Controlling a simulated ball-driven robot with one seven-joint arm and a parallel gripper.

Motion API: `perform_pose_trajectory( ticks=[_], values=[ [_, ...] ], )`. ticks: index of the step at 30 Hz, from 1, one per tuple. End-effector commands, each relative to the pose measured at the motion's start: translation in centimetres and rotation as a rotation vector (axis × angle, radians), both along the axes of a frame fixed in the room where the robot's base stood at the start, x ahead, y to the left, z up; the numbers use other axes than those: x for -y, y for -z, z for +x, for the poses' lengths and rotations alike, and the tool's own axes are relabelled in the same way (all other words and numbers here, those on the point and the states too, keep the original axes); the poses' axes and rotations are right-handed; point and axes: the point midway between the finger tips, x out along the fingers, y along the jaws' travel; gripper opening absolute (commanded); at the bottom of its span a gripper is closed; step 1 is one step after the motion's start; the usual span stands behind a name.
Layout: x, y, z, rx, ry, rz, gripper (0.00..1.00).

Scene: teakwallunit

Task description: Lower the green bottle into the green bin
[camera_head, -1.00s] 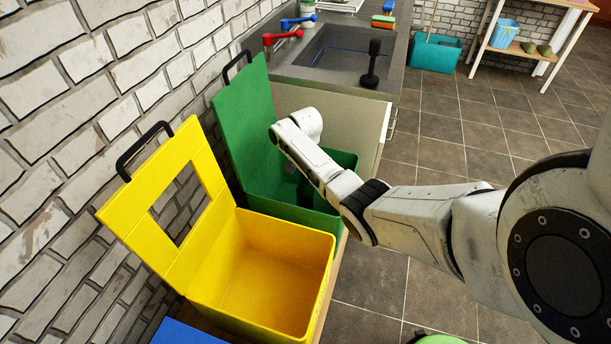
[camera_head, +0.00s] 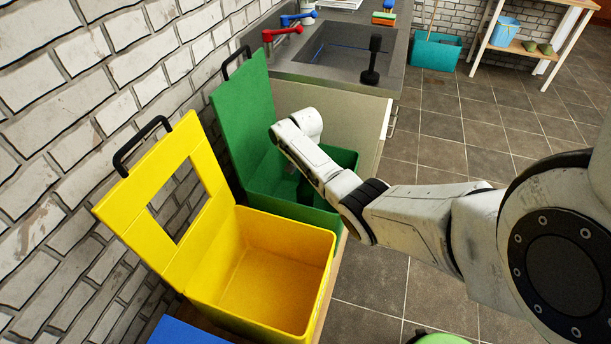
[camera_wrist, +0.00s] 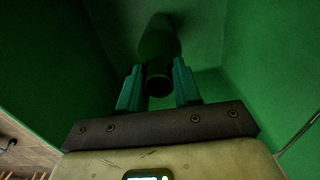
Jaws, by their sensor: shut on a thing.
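The green bin (camera_head: 345,158) stands open beside the yellow bin, with its lid (camera_head: 243,115) raised against the wall. My arm reaches over it, and my gripper is mostly hidden behind the arm in the head view. In the wrist view my gripper (camera_wrist: 159,88) is shut on the green bottle (camera_wrist: 160,45), its two teal fingers on either side of the dark neck. The bottle looks dark green and points away from the camera, with green bin walls around it. I cannot tell whether its base touches the bin floor.
The open yellow bin (camera_head: 318,290) stands just in front of the green one, and a blue surface (camera_head: 185,333) shows at the bottom edge. A brick wall runs along the left. A sink counter (camera_head: 300,75) stands behind.

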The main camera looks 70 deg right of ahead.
Motion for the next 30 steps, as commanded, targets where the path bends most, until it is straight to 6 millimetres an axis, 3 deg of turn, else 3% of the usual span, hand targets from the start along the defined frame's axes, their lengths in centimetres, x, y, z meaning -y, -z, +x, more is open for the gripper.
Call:
perform_pose_trajectory(
  ticks=[8,9,18,26,30],
  values=[
    [0.0,0.0,0.0,0.001,0.000,-0.001,0.00],
    [0.0,0.0,0.0,0.001,0.000,-0.001,0.34],
    [0.0,0.1,0.0,0.000,0.000,0.000,0.63],
    [0.0,0.1,0.0,0.000,0.000,0.001,0.63],
    [0.0,-1.2,0.1,0.002,0.000,0.001,0.63]
  ],
)
